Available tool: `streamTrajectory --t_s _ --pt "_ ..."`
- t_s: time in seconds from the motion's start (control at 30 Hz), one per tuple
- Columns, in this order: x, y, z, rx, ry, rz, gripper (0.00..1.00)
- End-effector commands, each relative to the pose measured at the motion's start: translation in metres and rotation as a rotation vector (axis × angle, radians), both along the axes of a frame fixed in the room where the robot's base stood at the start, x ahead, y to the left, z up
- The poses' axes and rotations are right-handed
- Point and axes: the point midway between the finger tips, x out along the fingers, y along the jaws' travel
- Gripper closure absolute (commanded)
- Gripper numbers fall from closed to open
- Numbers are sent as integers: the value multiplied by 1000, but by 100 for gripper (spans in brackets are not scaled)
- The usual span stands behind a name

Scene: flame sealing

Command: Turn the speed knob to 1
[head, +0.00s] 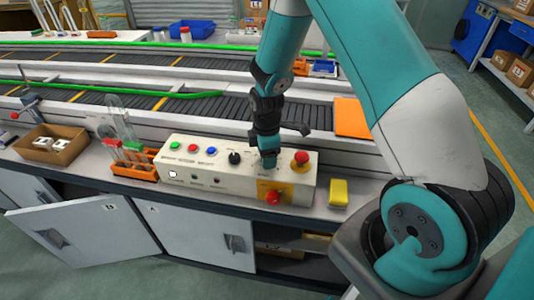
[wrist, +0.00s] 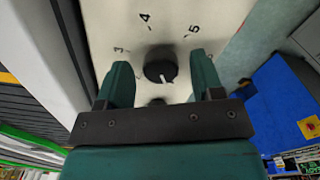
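The cream control box (head: 215,180) stands on the bench. In the wrist view a round black knob (wrist: 160,70) sits on its panel, with the digits 3, 4 and 5 printed around it. A small white mark on the knob points toward the bottom of the wrist picture, away from the 4. My gripper (wrist: 161,82) is open, its two teal fingers either side of the knob with visible gaps. In the head view my gripper (head: 268,160) is over the right part of the panel and hides what is under it. The digit 1 is not visible.
A red mushroom button (head: 301,157) is just right of my gripper, and a red knob on a yellow plate (head: 273,197) is in front. Another black knob (head: 235,158) is to the left. A yellow block (head: 338,192) and an orange rack (head: 135,162) flank the box.

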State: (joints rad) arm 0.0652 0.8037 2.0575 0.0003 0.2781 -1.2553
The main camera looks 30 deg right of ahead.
Motion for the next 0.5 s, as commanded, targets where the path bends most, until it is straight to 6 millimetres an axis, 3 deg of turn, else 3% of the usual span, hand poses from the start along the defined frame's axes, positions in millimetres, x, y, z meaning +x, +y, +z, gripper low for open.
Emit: streamTrajectory --t_s 0.27,0.5 --pt "0 0 12 1 -1 0 39" --pt "1 0 67 0 -6 0 39"
